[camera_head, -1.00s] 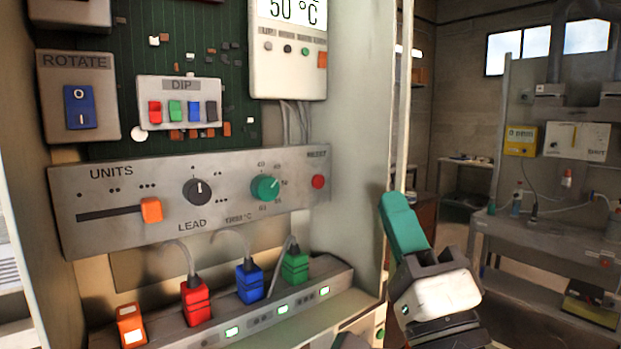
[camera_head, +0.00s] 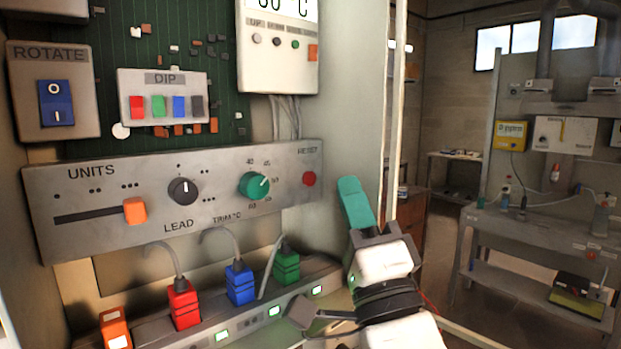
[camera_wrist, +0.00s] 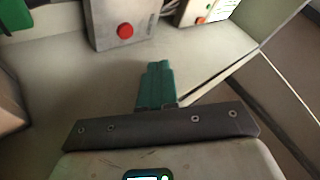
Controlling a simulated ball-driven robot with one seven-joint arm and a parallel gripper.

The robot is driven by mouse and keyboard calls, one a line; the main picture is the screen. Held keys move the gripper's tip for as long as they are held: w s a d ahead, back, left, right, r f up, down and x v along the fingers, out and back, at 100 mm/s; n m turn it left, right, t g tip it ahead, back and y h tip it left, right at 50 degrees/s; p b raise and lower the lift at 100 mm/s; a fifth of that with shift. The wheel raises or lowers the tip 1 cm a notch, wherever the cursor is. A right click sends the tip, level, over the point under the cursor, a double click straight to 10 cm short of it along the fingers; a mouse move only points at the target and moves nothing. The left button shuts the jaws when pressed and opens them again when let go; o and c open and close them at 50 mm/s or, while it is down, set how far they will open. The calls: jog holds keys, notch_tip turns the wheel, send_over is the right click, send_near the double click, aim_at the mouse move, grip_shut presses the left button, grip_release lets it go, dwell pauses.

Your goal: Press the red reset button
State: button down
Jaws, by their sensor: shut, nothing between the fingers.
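The red reset button (camera_head: 309,179) is a small round knob at the right end of the grey control panel (camera_head: 215,215), under the word RESET. It also shows in the wrist view (camera_wrist: 125,31), upper left of my fingers. My gripper (camera_head: 352,184) has green fingers, pressed together and empty. In the head view it stands to the right of the button and apart from it. In the wrist view the fingertips (camera_wrist: 158,66) point up toward the panel, below and right of the button.
On the same panel are a green trim dial (camera_head: 254,185), a dark LEAD knob (camera_head: 183,191) and an orange slider (camera_head: 135,211). Red, blue and green plugs (camera_head: 240,283) with cables stand below. The cabinet's right edge (camera_head: 392,100) is close to my gripper.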

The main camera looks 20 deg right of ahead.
aim_at(310, 179)
jog(key=shift+w+a+b, duration=0.3)
jog(key=shift+w+b, duration=0.1)
jog(key=shift+w, duration=0.5)
jog(key=shift+w+a+b, duration=0.25)
jog(key=shift+w+b, duration=0.1)
jog(key=shift+w, duration=0.55)
jog(key=shift+w, duration=0.15)
dwell(0.6)
jog(key=shift+w+a+b, duration=0.15)
jog(key=shift+w+b, duration=0.1)
jog(key=shift+b, duration=0.15)
jog(key=shift+w+a+b, duration=0.1)
jog(key=shift+w+b, duration=0.2)
jog(key=shift+w, duration=0.05)
dwell(0.8)
jog(key=shift+s, duration=0.15)
jog(key=shift+s+d, duration=0.2)
jog(key=shift+s, duration=0.4)
